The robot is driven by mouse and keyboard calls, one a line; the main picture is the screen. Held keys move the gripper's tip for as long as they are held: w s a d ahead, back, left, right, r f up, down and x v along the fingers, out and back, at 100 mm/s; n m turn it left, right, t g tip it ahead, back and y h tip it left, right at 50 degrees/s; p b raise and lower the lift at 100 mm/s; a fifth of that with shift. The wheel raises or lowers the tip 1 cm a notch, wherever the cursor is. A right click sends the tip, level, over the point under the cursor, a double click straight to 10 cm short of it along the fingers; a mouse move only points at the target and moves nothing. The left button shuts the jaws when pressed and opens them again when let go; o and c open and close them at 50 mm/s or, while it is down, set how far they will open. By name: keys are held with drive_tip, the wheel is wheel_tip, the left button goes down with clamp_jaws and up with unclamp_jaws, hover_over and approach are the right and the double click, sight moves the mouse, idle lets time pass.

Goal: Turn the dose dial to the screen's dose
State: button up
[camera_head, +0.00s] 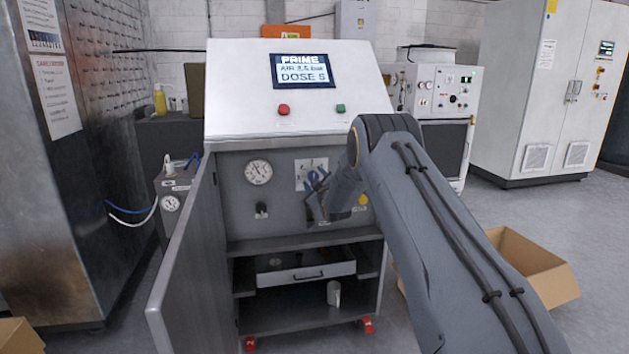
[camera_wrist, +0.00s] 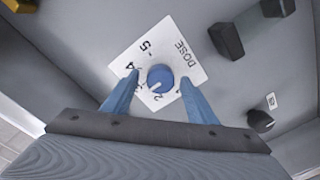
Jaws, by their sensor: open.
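The screen (camera_head: 303,71) on the sloped panel reads PRIME, an air pressure line and what looks like DOSE 5. The dose dial is a round blue knob (camera_wrist: 160,78) on a white plate (camera_wrist: 190,64) marked DOSE with numbers. Its white pointer mark faces the lower left, toward the 2. In the head view the plate (camera_head: 303,165) shows, with the knob largely hidden by my gripper (camera_head: 318,188). In the wrist view my gripper (camera_wrist: 160,77) is open, its two blue fingers to the left and right of the knob, with a gap visible on each side.
A pressure gauge (camera_head: 258,172) and a black knob (camera_head: 261,209) are left of the plate. Red (camera_head: 284,109) and green (camera_head: 340,108) buttons sit above. An open cabinet door (camera_head: 190,262) stands at left; a shelf drawer (camera_head: 305,271) is below.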

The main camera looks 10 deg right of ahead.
drive_tip(key=c, duration=1.1)
drive_tip(key=shift+o, duration=0.2)
drive_tip(key=shift+f+m, duration=0.1)
drive_tip(key=shift+m, duration=0.3)
drive_tip(key=m+b, duration=0.2)
drive_tip(key=m, duration=0.1)
drive_tip(key=shift+m, duration=0.4)
drive_tip(key=m+b, duration=0.2)
drive_tip(key=m, duration=0.3)
drive_tip(key=shift+m+b, duration=0.3)
drive_tip(key=m, duration=0.2)
drive_tip(key=m+b, duration=0.1)
drive_tip(key=m, duration=0.2)
drive_tip(key=shift+d+m+t+h+b, duration=0.1)
drive_tip(key=shift+m+t+h+b, duration=0.2)
drive_tip(key=shift+f+m+b, duration=0.1)
drive_tip(key=shift+m+b, duration=0.4)
drive_tip(key=shift+m, duration=1.9)
drive_tip(key=shift+h, duration=0.4)
